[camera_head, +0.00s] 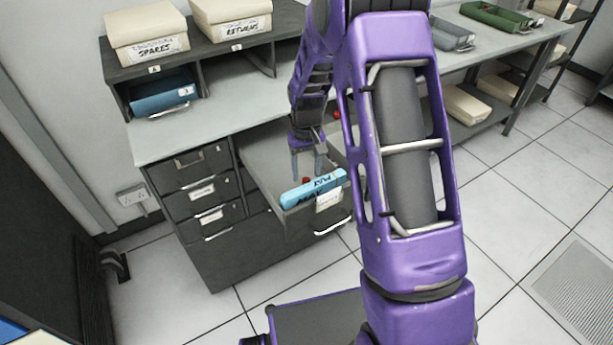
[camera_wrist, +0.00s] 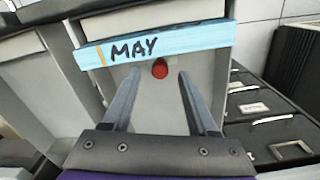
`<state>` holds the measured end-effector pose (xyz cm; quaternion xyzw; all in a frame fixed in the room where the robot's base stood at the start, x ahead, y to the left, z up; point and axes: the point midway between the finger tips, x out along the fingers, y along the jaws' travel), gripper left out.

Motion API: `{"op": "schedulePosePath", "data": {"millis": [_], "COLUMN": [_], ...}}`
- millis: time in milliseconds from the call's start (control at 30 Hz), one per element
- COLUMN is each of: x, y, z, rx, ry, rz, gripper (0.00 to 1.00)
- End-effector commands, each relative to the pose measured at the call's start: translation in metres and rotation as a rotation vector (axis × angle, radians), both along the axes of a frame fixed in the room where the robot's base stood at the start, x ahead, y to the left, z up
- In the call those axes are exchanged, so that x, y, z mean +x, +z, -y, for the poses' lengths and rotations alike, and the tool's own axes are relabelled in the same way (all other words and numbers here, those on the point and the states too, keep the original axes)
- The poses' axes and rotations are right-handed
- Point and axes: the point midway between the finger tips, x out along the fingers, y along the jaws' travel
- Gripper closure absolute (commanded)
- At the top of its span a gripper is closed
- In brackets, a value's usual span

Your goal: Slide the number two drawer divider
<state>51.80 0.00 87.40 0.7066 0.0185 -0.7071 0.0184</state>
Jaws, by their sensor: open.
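A grey drawer (camera_head: 272,178) is pulled out of the desk. A light blue bar (camera_head: 313,188) marked in black handwriting lies across its front end; the wrist view shows the bar (camera_wrist: 190,42) reading "MAY". A red knob (camera_head: 306,180) is beside the bar, and it also shows in the wrist view (camera_wrist: 160,69). My gripper (camera_head: 306,171) points down over the drawer. In the wrist view my gripper (camera_wrist: 159,76) is open, with the knob between or just beyond its fingertips; I cannot tell if they touch. No divider number is readable.
A second red knob (camera_head: 337,115) shows farther back, partly behind my arm. Closed drawers (camera_head: 203,190) are left of the open one. Boxes marked "SPARES" (camera_head: 150,33) and "RETURNS" (camera_head: 232,18) stand on the desk shelf. Tiled floor is free at right.

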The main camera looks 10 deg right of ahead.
Motion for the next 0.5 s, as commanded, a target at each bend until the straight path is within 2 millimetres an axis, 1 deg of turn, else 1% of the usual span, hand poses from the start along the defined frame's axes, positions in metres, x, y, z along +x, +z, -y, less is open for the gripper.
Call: {"op": "schedulePosePath", "data": {"millis": [33,200,500], "x": [0.0,0.0,0.0], "y": [-0.008,-0.02,-0.022], "z": [0.0,0.0,0.0], "rx": [0.0,0.0,0.0], "ry": [0.0,0.0,0.0], "rz": [-0.002,0.0,0.001], "gripper": [0.41,0.41,0.41]}}
